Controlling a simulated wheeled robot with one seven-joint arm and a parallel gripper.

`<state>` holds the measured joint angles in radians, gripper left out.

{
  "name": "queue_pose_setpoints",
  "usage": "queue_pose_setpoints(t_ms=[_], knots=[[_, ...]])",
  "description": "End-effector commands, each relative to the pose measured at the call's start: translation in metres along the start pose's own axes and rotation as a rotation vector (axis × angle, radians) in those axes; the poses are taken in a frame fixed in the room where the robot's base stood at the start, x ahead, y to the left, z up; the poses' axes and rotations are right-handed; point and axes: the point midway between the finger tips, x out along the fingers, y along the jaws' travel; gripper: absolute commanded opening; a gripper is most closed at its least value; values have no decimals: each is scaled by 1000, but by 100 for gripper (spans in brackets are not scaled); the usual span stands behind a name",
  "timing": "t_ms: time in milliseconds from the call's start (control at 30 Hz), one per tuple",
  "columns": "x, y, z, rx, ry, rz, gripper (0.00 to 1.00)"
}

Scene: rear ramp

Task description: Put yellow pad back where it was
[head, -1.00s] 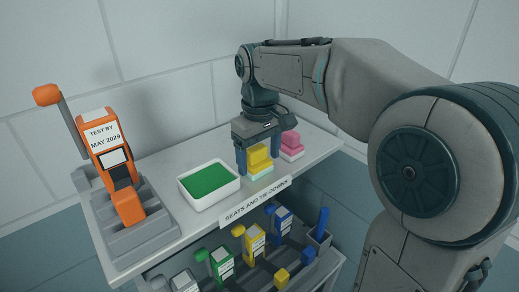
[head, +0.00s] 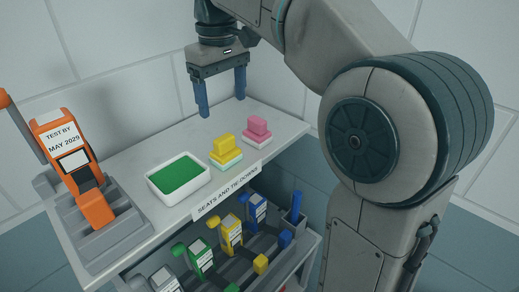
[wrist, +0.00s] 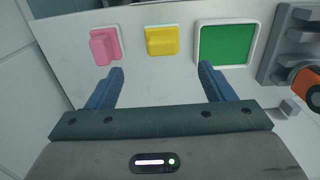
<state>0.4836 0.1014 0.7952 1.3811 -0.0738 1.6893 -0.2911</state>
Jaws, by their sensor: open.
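The yellow pad (head: 224,146) sits on a small pale base on the top shelf, between the white tray with the green surface and the pink pad. It also shows in the wrist view (wrist: 161,41), upright and apart from my fingers. My gripper (head: 223,95) is open and empty, raised above and behind the pads. In the wrist view its two blue fingers (wrist: 160,72) are spread wide, with bare shelf between them.
A white tray (head: 151,186) with a green surface stands left of the yellow pad. A pink pad (head: 257,127) stands right. An orange tool (head: 75,165) stands in a grey rack at far left. Several coloured handled items fill the lower shelf.

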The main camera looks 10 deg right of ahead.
Motion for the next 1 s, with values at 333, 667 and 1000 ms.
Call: queue_pose_setpoints(t_ms=[333, 667, 1000], knots=[[56, -14, 43, 163, 22, 122, 76], [138, -12, 142, 438, 189, 157, 76], [191, -18, 191, 577, 302, 95, 76]])
